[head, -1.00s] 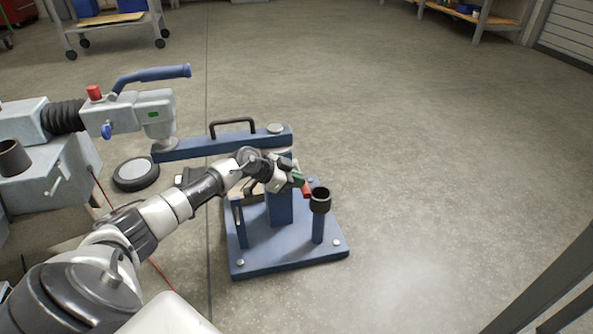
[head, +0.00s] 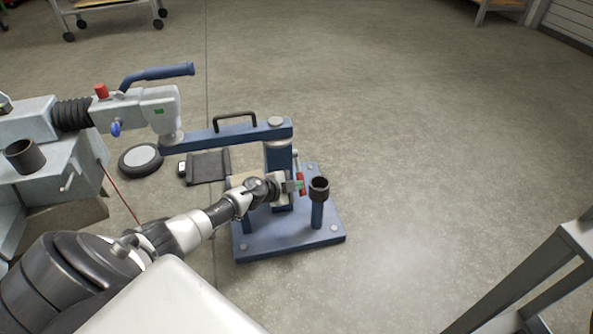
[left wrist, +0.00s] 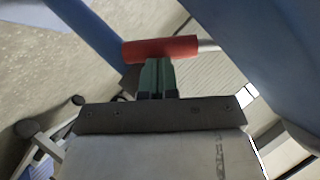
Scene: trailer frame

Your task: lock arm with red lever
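The blue swing arm (head: 225,137) with a black handle lies level on top of the post of a blue stand (head: 285,238). A short red lever (head: 301,184) sticks out at the post, roughly upright in the head view. My left gripper (head: 297,187) is right at the lever. In the left wrist view, the lever's red grip (left wrist: 160,49) lies across just beyond the green fingertips (left wrist: 157,66). The fingers look pressed together, with their tips at or touching the grip, not around it. My right gripper is not in view.
A black-rimmed blue tube (head: 318,190) stands on the base close right of the lever. A grey machine with a blue handle (head: 158,73) stands at the left, near the arm's far end. A grey frame (head: 545,270) is at lower right. Open floor lies between.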

